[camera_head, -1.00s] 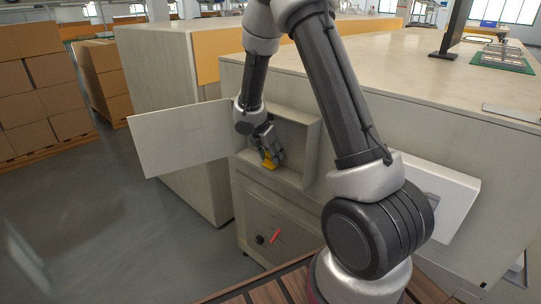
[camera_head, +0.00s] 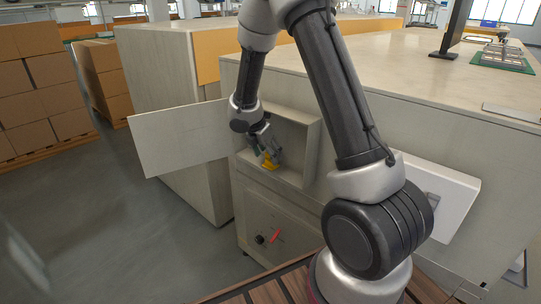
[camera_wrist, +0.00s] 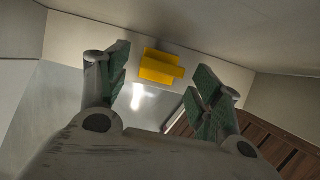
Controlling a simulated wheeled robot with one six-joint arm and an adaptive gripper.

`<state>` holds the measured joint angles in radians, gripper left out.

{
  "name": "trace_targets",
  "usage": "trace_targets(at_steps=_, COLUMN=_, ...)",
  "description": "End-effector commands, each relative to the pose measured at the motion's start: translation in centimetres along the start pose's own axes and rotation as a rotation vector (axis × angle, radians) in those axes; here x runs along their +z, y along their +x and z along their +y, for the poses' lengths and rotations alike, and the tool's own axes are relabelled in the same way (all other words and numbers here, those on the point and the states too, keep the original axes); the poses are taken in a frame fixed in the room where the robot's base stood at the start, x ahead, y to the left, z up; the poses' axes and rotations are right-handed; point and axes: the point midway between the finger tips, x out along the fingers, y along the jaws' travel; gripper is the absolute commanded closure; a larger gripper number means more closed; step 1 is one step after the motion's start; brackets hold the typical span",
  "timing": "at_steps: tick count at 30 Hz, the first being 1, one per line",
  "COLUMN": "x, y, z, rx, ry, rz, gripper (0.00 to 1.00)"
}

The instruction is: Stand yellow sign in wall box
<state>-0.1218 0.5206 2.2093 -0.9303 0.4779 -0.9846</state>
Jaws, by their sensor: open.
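The yellow sign (camera_head: 269,162) stands on the floor of the open wall box (camera_head: 311,150), near its front edge. In the wrist view the yellow sign (camera_wrist: 161,67) shows as a ridged yellow block on a pale ledge, between and beyond my fingertips. My gripper (camera_head: 266,143) is at the mouth of the box, close to the sign. In the wrist view my gripper (camera_wrist: 158,92) has its green-padded fingers spread wide, with clear gaps on both sides of the sign. The fingers partly hide the sign in the head view.
The box's pale door (camera_head: 181,137) hangs open to the left. A white tilted panel (camera_head: 440,195) juts from the cabinet at right. Floor to the left is clear.

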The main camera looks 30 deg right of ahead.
Motion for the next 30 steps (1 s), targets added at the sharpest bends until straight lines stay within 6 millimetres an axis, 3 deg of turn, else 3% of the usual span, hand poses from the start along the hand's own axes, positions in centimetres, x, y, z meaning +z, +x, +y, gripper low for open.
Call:
trace_targets(at_steps=6, x=-5.2, y=-2.0, z=-0.1, rx=-0.001, ry=-0.009, rz=0.001, gripper=0.35)
trace_targets(at_steps=13, x=-9.1, y=-3.6, z=-0.1, rx=-0.001, ry=-0.007, rz=0.0, gripper=0.35)
trace_targets(at_steps=18, x=-10.2, y=-4.1, z=-0.1, rx=-0.002, ry=-0.003, rz=0.001, gripper=0.35)
trace_targets(at_steps=30, x=-10.3, y=-4.1, z=-0.1, rx=-0.003, ry=-0.002, rz=0.001, gripper=0.35)
